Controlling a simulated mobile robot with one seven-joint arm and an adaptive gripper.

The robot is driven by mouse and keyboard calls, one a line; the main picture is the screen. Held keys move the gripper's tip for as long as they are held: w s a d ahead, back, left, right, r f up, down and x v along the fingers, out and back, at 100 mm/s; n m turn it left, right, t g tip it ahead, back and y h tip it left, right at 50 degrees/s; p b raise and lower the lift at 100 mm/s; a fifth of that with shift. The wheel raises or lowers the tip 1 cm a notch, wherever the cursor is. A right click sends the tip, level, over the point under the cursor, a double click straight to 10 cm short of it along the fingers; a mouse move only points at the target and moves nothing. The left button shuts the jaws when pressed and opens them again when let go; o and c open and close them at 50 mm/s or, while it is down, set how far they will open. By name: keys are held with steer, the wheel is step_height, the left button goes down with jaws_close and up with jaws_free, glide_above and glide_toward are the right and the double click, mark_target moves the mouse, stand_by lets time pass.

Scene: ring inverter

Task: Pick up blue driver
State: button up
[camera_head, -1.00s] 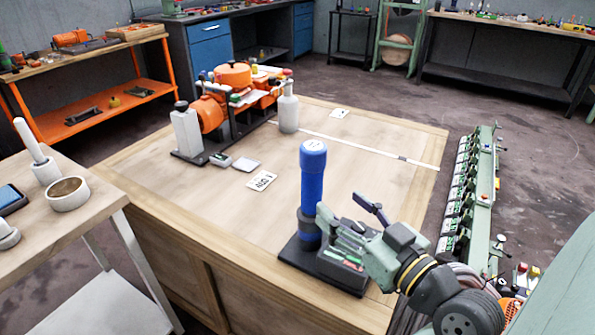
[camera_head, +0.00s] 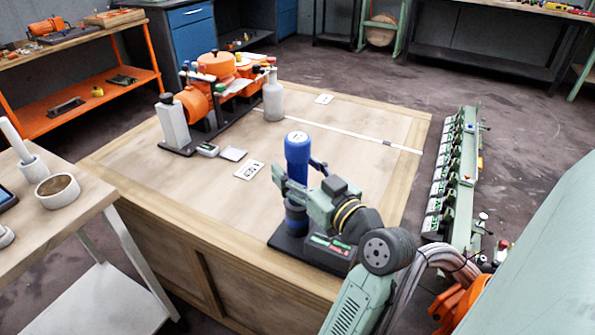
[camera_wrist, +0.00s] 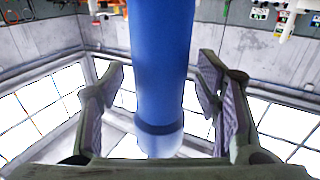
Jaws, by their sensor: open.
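The blue driver (camera_head: 298,152) is a thick blue cylinder with a pale top. It stands upright in a dark holder (camera_head: 285,243) at the near right of the wooden table. My gripper (camera_head: 299,178) is beside it, with its open fingers around the blue body, one on each side. In the wrist view the blue driver (camera_wrist: 162,60) runs down between the two fingers of my gripper (camera_wrist: 160,105), with gaps on both sides. My arm hides part of the driver's lower half and of the holder.
An orange machine (camera_head: 222,66) with a grey block (camera_head: 172,122) stands at the back left of the table (camera_head: 190,190). A grey bottle (camera_head: 273,98) stands beside it. A white card (camera_head: 249,170) lies mid-table. A green rack (camera_head: 458,180) stands on the right. The table's centre is mostly clear.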

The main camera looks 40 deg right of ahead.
steer(key=shift+c, duration=0.5)
jaws_close()
steer(key=shift+r, duration=0.1)
